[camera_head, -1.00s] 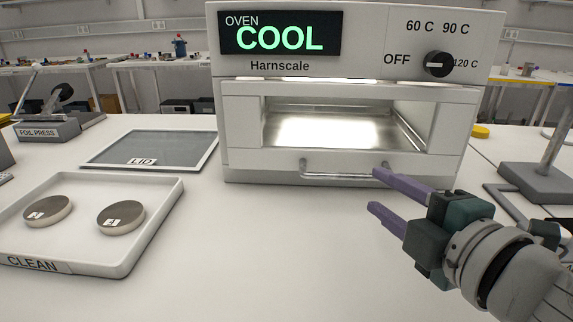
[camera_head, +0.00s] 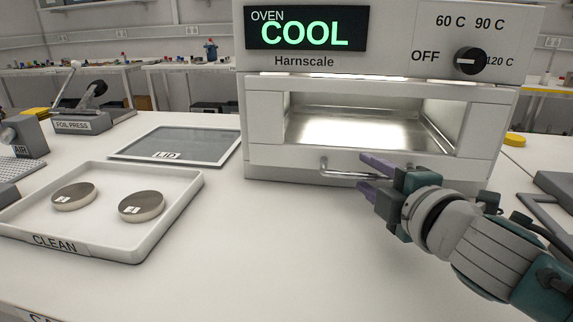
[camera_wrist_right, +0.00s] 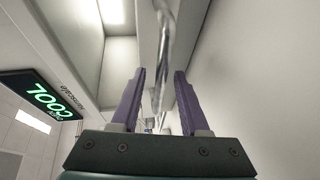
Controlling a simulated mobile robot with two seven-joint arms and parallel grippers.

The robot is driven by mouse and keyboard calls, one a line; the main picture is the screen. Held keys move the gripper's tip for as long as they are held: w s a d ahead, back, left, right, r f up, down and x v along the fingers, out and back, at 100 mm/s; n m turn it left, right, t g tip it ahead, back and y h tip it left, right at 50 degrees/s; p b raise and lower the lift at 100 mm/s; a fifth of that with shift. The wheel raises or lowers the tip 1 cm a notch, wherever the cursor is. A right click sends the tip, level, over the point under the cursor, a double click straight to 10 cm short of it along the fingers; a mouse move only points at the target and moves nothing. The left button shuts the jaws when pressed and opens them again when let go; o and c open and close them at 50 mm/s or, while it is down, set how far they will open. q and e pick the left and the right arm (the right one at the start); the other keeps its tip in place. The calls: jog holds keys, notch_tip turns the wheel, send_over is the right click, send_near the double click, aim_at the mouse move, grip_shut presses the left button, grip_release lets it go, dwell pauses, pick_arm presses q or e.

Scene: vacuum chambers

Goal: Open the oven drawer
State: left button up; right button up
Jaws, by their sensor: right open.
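The white oven (camera_head: 262,100) stands at the back of the bench, its display reading COOL. Its drawer (camera_head: 275,158) sits flush in the oven's lower front, with a metal bar handle (camera_head: 335,174) across it. My right gripper (camera_head: 362,172) is open, its purple fingers at the right part of the handle. In the right wrist view, the shiny handle (camera_wrist_right: 164,45) runs in line with the gap between the fingertips (camera_wrist_right: 160,72). Whether the fingers touch it I cannot tell. The handle's right end is hidden behind the gripper. My left gripper is out of view.
A tray marked CLEAN (camera_head: 140,250) holds two round metal pieces at left. A flat lid (camera_head: 185,143) lies behind it, near the oven's left side. A foil press (camera_head: 82,122) stands further back left. The bench in front of the oven is clear.

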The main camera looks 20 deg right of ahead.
grip_shut()
dwell(0.3)
dwell(1.1)
